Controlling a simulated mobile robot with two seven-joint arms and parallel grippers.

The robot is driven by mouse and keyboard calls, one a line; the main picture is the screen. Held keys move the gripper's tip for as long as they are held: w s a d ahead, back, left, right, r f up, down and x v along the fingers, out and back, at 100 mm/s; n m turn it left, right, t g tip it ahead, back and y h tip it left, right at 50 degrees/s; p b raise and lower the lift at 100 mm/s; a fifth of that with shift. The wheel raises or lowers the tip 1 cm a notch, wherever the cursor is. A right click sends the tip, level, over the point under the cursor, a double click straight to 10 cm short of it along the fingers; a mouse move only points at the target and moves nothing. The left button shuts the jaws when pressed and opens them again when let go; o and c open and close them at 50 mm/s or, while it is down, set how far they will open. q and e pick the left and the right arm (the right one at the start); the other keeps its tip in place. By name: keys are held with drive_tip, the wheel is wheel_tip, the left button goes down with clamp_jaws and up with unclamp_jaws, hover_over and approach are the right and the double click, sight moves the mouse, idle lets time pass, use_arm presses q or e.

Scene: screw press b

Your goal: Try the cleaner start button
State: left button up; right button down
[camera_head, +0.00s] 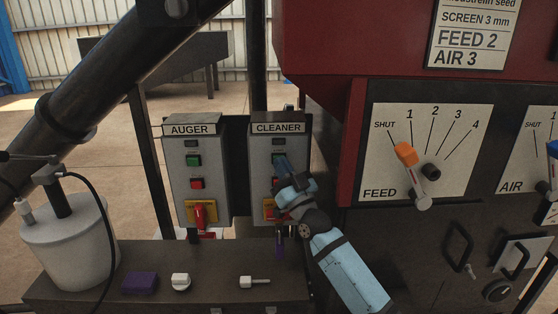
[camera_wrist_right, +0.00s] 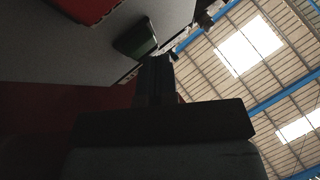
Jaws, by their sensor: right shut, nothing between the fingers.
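The grey cleaner box (camera_head: 258,172) hangs right of the auger box, under its CLEANER label (camera_head: 278,128). In the right wrist view, a green button (camera_wrist_right: 135,38) stands out from the grey panel beside my shut fingertips (camera_wrist_right: 157,62). The tips look very close to it; I cannot tell whether they touch. A red button (camera_wrist_right: 85,8) shows at the top left there. My left gripper is not in view.
The auger box (camera_head: 178,177) has its own green button (camera_head: 193,160), red button (camera_head: 197,183) and red handle (camera_head: 200,213). The feed panel (camera_head: 385,180) with an orange-tipped lever (camera_head: 406,155) is at right. A bench (camera_head: 210,285) with small items runs below.

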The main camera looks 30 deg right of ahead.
drive_tip(key=shift+s+a, duration=0.3)
drive_tip(key=shift+s, duration=0.2)
drive_tip(key=s+a, duration=0.1)
drive_tip(key=s+p, duration=0.1)
drive_tip(key=s+a+p, duration=0.1)
drive_tip(key=s, duration=0.1)
drive_tip(key=shift+s+a, duration=0.1)
drive_tip(key=shift+a, duration=0.2)
idle(0.6)
